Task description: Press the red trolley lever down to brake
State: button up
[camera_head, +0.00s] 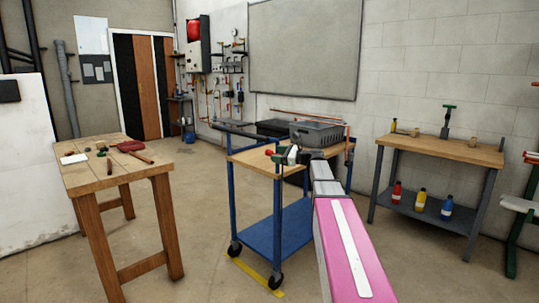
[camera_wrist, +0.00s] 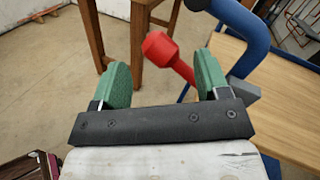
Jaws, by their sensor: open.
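The red lever (camera_wrist: 160,48) has a round-ended knob and a short shaft. In the wrist view it slants up to the left from beside the trolley's blue tube, and its lower end is hidden behind my right finger. My gripper (camera_wrist: 160,74) is open with green fingers. The knob shows in the gap between the fingertips, not gripped; I cannot tell how far beyond them it lies. In the head view the lever (camera_head: 270,153) shows as a small red tip just left of my gripper (camera_head: 282,155), at the wooden-topped blue trolley (camera_head: 255,161).
A grey crate (camera_head: 316,134) stands on the trolley's far right. A wooden workbench (camera_head: 92,181) with small tools is at left. A second bench (camera_head: 440,145) with bottles on its lower shelf stands by the right wall. The floor between left bench and trolley is clear.

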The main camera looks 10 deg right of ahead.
aim_at(272, 153)
jog(key=shift+x, duration=2.3)
jog(key=shift+f, duration=0.1)
jog(key=c, duration=1.2)
